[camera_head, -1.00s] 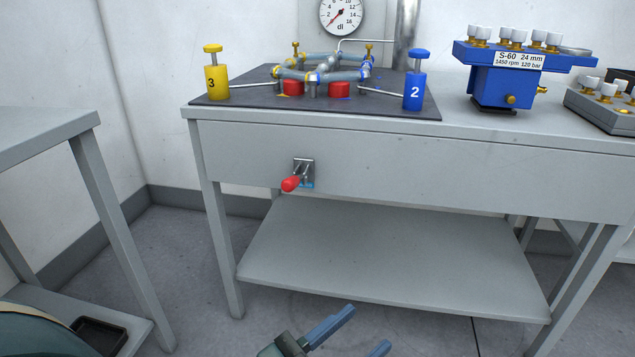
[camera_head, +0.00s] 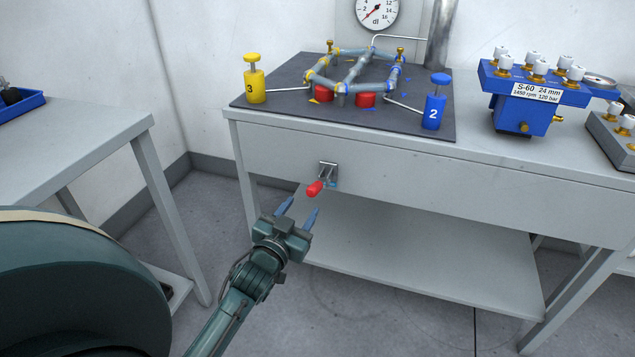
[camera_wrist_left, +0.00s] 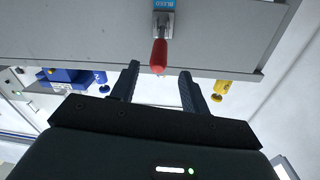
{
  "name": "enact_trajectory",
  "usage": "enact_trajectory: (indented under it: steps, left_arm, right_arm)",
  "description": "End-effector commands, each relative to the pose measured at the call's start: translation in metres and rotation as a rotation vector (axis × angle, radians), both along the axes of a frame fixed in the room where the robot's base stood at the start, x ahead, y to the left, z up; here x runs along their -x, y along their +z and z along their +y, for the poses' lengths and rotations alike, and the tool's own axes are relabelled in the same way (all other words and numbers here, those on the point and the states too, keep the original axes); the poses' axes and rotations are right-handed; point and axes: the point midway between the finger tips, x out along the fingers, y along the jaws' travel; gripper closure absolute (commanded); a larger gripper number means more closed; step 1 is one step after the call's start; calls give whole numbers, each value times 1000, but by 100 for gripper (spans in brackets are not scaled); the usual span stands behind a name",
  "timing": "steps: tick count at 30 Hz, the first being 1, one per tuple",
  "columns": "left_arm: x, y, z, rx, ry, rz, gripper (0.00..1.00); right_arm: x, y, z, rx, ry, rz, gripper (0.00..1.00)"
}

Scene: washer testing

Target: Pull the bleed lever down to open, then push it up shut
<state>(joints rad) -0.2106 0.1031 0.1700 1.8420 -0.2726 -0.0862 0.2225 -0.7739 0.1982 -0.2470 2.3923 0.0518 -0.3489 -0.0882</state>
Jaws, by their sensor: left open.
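The bleed lever (camera_head: 315,188) has a red grip on a small metal bracket (camera_head: 328,170) at the front panel of the workbench. It sticks out toward me, its red end lower than the bracket. My left gripper (camera_head: 298,207) is open just below and left of the red grip in the head view, with nothing between its fingers. In the left wrist view the red grip (camera_wrist_left: 158,56) shows ahead of the open fingers (camera_wrist_left: 158,82), roughly centred between them and apart from both. A blue label (camera_wrist_left: 163,5) marked BLEED is by the bracket. My right gripper is not seen.
On the workbench (camera_head: 480,165) stand a pipe rig on a dark mat (camera_head: 285,112), yellow cylinder 3 (camera_head: 255,87), blue cylinder 2 (camera_head: 433,112) and a blue pump (camera_head: 520,118). A lower shelf (camera_head: 410,255) lies under the lever. A side table (camera_head: 70,150) is at left.

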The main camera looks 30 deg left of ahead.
Motion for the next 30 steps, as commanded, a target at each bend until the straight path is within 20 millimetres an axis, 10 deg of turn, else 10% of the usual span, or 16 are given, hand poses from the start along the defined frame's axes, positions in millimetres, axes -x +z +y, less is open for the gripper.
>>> enact_trajectory:
  steps: [15,30]
  left_arm:
    - [-93,-1,15,0,-2,-2,54]
    - [-101,0,16,-1,-2,0,61]
  right_arm:
    - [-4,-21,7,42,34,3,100]
    - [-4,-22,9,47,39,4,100]
